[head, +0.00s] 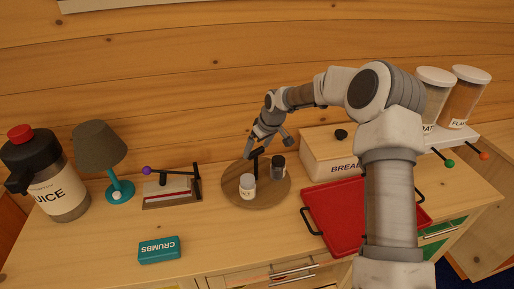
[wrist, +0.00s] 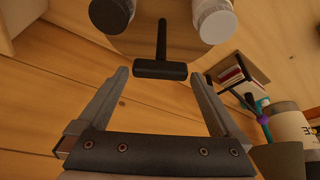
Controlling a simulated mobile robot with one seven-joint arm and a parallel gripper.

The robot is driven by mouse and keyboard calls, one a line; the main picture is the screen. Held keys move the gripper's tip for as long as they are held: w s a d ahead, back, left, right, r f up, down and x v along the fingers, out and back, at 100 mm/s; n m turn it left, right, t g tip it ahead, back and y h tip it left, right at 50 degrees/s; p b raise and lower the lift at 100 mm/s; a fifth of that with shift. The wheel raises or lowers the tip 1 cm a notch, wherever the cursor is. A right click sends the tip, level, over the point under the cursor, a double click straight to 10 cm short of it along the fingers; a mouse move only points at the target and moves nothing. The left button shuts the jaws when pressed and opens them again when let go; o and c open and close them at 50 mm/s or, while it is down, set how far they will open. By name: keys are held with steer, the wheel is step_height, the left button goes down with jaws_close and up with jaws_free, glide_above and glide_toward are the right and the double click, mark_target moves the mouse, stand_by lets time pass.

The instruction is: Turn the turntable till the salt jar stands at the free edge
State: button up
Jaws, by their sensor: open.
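The round wooden turntable (head: 232,197) stands on the counter below my gripper. A white-lidded jar with a label, seemingly the salt jar (head: 247,188), stands at its front, slightly left of the middle; its white lid also shows in the wrist view (wrist: 213,20). A dark-lidded jar (head: 278,168) stands at the turntable's right; its lid shows in the wrist view (wrist: 106,14). A black T-shaped handle (wrist: 160,69) rises from the turntable. My gripper (head: 268,147) is open above it; in the wrist view the handle's crossbar lies between or just beyond the fingertips (wrist: 161,76).
A red tray (head: 343,215) and a bread box (head: 325,160) stand close on the right. A lever device (head: 172,190), teal lamp (head: 117,190) and juice jug (head: 62,195) are on the left. A teal crumbs box (head: 159,250) lies at front left. Counter in front of the turntable is clear.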

steer(key=shift+w+a+f, duration=0.1)
steer(key=shift+f, duration=0.35)
steer(key=shift+c, duration=0.2)
jaws_close()
